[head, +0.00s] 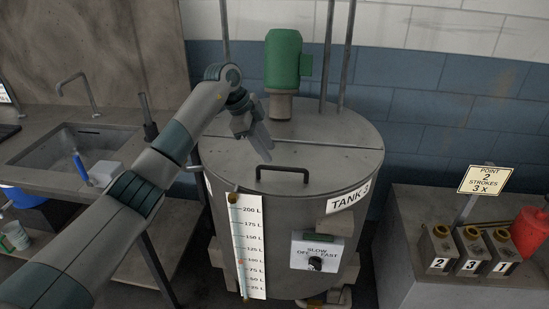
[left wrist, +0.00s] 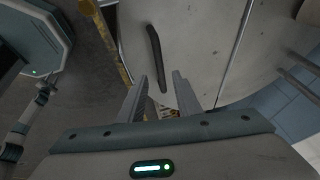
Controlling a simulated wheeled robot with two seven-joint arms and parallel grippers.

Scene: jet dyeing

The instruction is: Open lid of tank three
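Tank three is a large grey round tank labelled TANK 3 (head: 347,197) in the middle of the head view. Its front lid (head: 222,157) lies flat and shut, in front of a straight seam across the top. A dark bar handle (head: 283,169) stands on the lid near the front rim. My left gripper (head: 262,143) is above the lid, a little behind and left of the handle. In the left wrist view, the fingers of my left gripper (left wrist: 160,76) are apart, with the handle (left wrist: 155,50) showing ahead and between them. My right gripper is not in view.
A green motor (head: 284,60) and upright pipes stand on the tank's rear half. A sink bench (head: 115,118) is left; numbered containers (head: 471,250) stand on the right block.

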